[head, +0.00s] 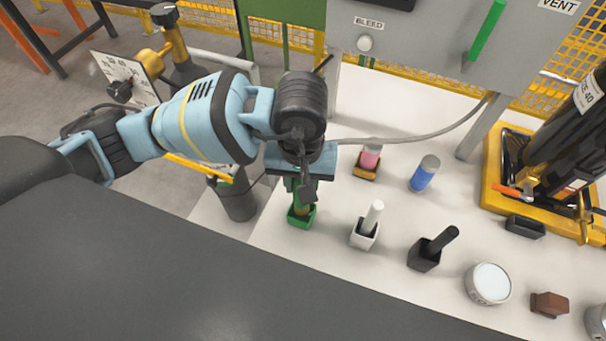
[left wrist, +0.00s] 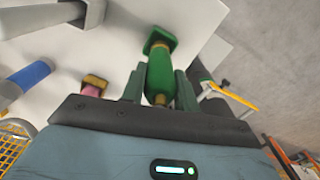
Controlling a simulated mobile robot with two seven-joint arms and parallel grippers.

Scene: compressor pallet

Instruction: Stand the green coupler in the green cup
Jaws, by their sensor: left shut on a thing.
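The green coupler (left wrist: 159,75) is a green cylinder with brass-coloured bands, seen between the two fingers of my left gripper (left wrist: 160,88) in the left wrist view. The gripper is shut on it. In the head view my left gripper (head: 303,190) points down over the green cup (head: 301,217) at the near left of the white table. The coupler's lower end is at the cup's opening in both views; the green cup also shows in the left wrist view (left wrist: 160,36). I cannot tell whether it rests on the cup floor. My right gripper is not in view.
A white cup with a white coupler (head: 367,229), a black cup with a black coupler (head: 428,252) and a yellow cup with a pink coupler (head: 367,168) stand nearby. A grey hose (head: 440,135) hangs behind.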

